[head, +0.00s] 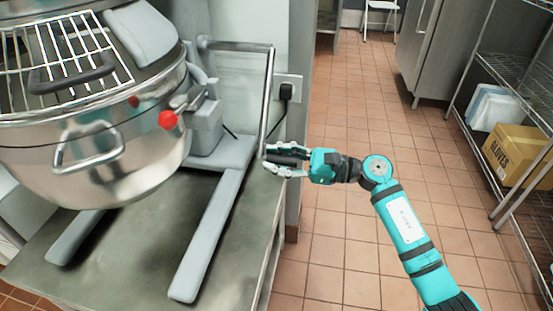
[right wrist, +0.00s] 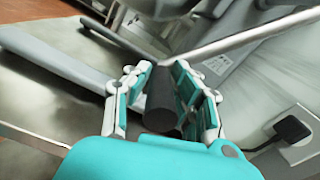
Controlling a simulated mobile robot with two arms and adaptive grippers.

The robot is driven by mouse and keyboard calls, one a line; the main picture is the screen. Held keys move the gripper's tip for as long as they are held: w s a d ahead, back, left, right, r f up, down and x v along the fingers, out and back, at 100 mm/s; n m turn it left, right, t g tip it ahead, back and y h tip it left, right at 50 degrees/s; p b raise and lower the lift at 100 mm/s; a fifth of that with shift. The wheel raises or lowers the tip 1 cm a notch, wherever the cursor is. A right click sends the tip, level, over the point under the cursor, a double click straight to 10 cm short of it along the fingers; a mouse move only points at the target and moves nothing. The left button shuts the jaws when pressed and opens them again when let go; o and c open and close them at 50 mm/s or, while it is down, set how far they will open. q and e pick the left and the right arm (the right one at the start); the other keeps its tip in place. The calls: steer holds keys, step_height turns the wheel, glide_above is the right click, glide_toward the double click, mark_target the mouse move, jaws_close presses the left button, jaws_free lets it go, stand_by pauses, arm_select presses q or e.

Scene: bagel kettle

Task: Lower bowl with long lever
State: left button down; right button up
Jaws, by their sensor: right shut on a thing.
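The steel mixer bowl (head: 95,165) hangs at the left of the head view, raised above the mixer's grey base legs (head: 212,232). The long lever (head: 268,88) runs from the mixer's side to the right, then bends down to a dark grip (head: 288,150). My right gripper (head: 284,160) is shut on that grip at the lever's lower end. In the right wrist view the dark grip (right wrist: 161,98) lies between the finger pads, with the lever's metal rod (right wrist: 225,45) beyond it. My left gripper is not in view.
The mixer stands on a metal table (head: 130,262) whose right edge is close to my right gripper. A wall outlet with a black plug (head: 286,91) is just behind the lever. A wire rack with a gloves box (head: 518,154) is at the right. Tiled floor (head: 345,250) is open between.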

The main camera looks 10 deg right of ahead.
steer(key=shift+s+a+r+p, duration=0.15)
steer(key=shift+s+r+p, duration=0.15)
steer(key=shift+p, duration=0.15)
jaws_close()
